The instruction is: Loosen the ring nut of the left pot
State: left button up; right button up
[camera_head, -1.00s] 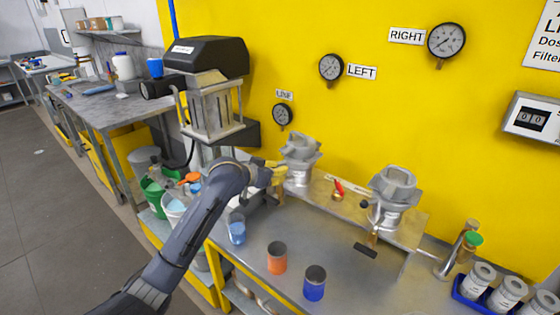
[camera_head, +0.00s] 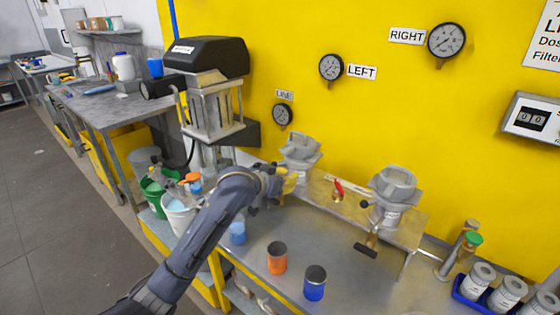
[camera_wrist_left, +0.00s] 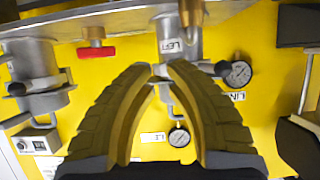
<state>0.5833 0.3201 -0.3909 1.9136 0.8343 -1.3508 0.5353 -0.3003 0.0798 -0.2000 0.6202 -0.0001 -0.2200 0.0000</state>
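The left pot (camera_head: 299,172) is a grey metal vessel on the raised shelf at the wall, with a lugged grey ring nut (camera_head: 301,148) around its top. In the left wrist view, which is upside down, the pot (camera_wrist_left: 166,30) carries a label reading LEFT; its ring nut is largely hidden behind my fingertips. My left gripper (camera_head: 287,183) is in front of the pot, below the ring nut in the head view. Its yellow fingers (camera_wrist_left: 161,68) are apart with nothing seen held between them. I cannot tell whether they touch the pot. My right gripper is out of view.
The right pot (camera_head: 390,205) stands farther right on the shelf, with a red-handled valve (camera_head: 338,190) between the pots. Orange (camera_head: 277,258) and blue (camera_head: 314,284) cups stand on the bench. The agitator head (camera_head: 207,58) is left of the left pot. Gauges hang on the yellow wall.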

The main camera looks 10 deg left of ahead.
pick_arm(q)
jog(key=shift+s+d, duration=0.1)
jog(key=shift+d, duration=0.05)
jog(key=s+d, duration=0.3)
jog(key=d, duration=0.2)
jog(key=shift+s+d, duration=0.25)
jog(key=shift+s, duration=0.1)
dwell(0.4)
jog(key=s+d, duration=0.4)
jog(key=d, duration=0.3)
jog(key=shift+d, duration=0.2)
dwell(0.5)
jog(key=s+d, duration=0.4)
jog(key=d, duration=0.5)
dwell(0.7)
jog(key=shift+d, duration=0.1)
